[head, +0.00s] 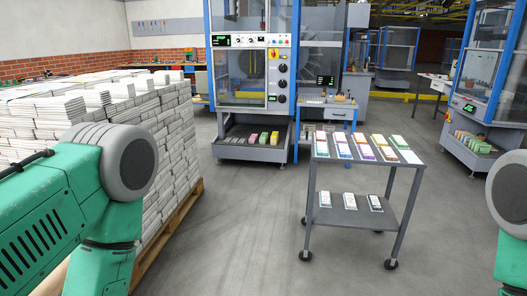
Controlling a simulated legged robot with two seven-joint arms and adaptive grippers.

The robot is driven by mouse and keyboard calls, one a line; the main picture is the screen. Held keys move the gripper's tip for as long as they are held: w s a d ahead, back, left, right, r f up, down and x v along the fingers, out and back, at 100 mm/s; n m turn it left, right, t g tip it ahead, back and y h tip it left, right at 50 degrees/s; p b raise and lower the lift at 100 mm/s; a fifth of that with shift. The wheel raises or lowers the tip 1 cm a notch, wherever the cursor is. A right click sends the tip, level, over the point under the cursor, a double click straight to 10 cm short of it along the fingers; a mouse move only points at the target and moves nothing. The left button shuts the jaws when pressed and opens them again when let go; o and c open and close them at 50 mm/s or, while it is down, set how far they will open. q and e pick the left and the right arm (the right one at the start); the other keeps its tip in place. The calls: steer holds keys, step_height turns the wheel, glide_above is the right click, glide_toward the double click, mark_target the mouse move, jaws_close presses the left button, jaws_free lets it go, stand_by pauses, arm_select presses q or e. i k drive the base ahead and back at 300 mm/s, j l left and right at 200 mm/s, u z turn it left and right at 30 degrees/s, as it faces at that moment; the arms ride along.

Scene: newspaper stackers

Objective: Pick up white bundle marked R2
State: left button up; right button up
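Three white bundles with dark ends lie on the lower shelf of a grey cart (375,172): a left one (325,199), a middle one (349,200) and a right one (374,202). Several bundles lie in a row on the cart's top, with white, pink, purple, orange and green showing; the rightmost (409,155) looks mostly white. Any marking such as R2 is too small to read, so I cannot tell which bundle bears it. My green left arm fills the lower left and part of my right arm shows at the right edge. Neither gripper is in view.
A large stack of white paper (165,150) on a wooden pallet (170,232) stands at the left. A blue-framed machine (252,130) stands behind, with bundles on its low tray. Another machine (478,90) is at the right. Grey floor (240,225) is clear before the cart.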

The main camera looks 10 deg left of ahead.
mark_target(142, 85)
steer(key=i+u, duration=0.2)
steer(key=i, duration=0.3)
steer(key=i+u, duration=0.2)
steer(key=i, duration=0.3)
steer(key=i+l+u, duration=0.2)
steer(key=i, duration=0.3)
steer(key=i+l+u, duration=0.2)
steer(key=i, duration=0.3)
steer(key=i+u, duration=0.4)
steer(key=i, duration=0.15)
steer(key=i+l+u, duration=0.35)
steer(key=i, duration=0.2)
steer(key=i+l+u, duration=0.75)
steer(key=i+l, duration=0.1)
steer(key=i, duration=0.1)
